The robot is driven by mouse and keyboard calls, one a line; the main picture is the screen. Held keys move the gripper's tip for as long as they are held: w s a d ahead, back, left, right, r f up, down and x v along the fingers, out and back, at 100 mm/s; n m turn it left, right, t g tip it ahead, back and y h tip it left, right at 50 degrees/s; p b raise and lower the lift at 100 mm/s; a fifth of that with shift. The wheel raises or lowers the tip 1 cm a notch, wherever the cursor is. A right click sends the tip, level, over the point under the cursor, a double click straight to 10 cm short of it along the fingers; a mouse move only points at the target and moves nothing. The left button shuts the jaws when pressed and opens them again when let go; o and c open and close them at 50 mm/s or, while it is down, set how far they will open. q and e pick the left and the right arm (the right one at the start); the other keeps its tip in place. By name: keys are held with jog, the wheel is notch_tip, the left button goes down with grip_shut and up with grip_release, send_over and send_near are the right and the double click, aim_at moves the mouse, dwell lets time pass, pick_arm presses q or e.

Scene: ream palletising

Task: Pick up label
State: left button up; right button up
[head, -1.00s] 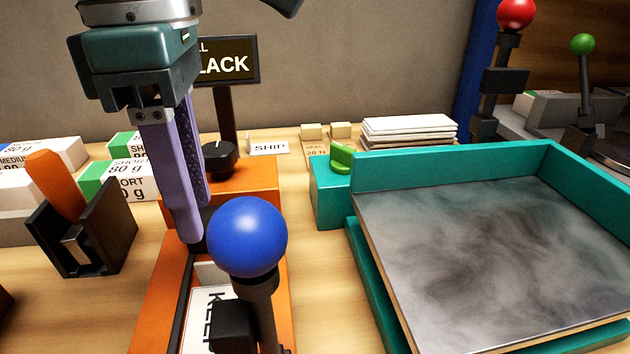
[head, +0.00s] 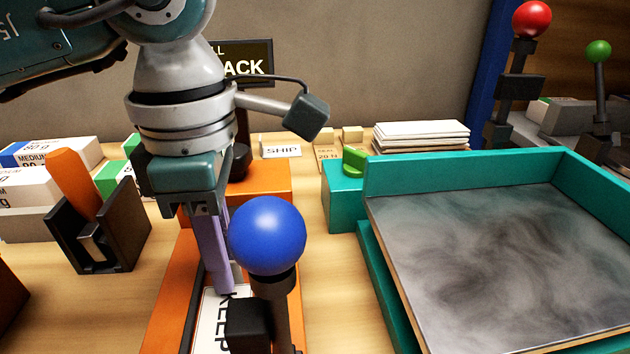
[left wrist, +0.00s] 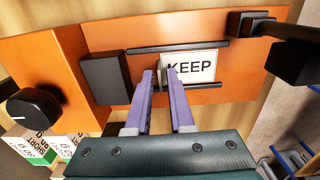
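The label, a white card printed KEEP (head: 211,322), lies in a dark-railed slot on the orange device (head: 165,325). It also shows in the left wrist view (left wrist: 198,66). My left gripper (head: 222,288) points down with its purple fingers at the card's far end. In the left wrist view the fingertips (left wrist: 161,73) are apart, at the card's left edge, with one finger overlapping it. I cannot tell whether they touch the card. My right gripper is not in view.
A lever with a blue ball (head: 268,236) stands close beside the fingers. A teal tray (head: 470,168) with a grey plate is at right.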

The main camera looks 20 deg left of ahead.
pick_arm(q)
grip_shut()
